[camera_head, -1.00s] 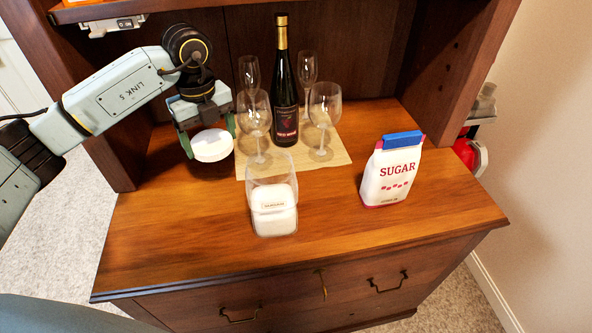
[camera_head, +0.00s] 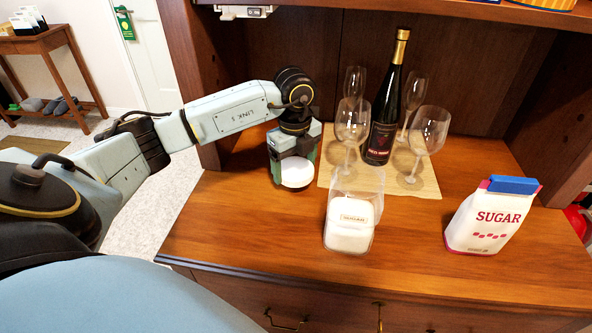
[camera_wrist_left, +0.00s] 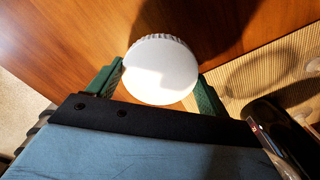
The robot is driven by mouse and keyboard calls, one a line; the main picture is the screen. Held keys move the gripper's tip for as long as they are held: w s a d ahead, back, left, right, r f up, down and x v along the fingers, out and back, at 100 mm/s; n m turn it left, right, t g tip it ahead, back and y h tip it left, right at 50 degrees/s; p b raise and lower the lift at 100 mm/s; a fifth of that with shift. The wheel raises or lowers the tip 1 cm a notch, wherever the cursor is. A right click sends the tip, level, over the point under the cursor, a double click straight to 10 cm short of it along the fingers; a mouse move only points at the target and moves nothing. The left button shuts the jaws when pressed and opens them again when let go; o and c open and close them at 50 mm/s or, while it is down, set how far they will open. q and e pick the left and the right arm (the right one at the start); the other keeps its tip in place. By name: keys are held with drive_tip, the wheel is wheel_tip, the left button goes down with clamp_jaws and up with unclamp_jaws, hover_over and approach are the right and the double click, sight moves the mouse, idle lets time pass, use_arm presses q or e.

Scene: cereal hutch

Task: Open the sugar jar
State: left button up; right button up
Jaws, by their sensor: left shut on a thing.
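In the left wrist view the lid (camera_wrist_left: 160,70) sits between the two green fingers of the left gripper (camera_wrist_left: 160,85). From these views I cannot tell whether the lid touches the counter. My right gripper is not in view.
A sugar bag (camera_head: 494,216) with a blue top stands to the right. A wine bottle (camera_head: 384,115) and several glasses (camera_head: 428,130) stand on a woven mat (camera_head: 424,187) behind the jar. The counter (camera_head: 410,240) is clear between jar and bag.

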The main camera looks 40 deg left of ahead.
sight(295, 168)
use_arm(q)
drive_tip(key=shift+f, duration=1.35)
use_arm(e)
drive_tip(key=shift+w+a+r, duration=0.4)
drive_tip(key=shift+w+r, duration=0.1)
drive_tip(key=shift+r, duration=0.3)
use_arm(q)
drive_tip(key=shift+f+b, duration=0.2)
drive_tip(key=shift+b, duration=0.1)
drive_tip(key=o, duration=1.1)
drive_tip(key=shift+c, duration=0.2)
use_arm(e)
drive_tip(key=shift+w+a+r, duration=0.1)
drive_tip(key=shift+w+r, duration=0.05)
use_arm(q)
drive_tip(key=shift+r, duration=0.25)
wheel_tip(295, 168, up, 11)
drive_tip(key=p, duration=0.3)
drive_tip(key=shift+r, duration=0.45)
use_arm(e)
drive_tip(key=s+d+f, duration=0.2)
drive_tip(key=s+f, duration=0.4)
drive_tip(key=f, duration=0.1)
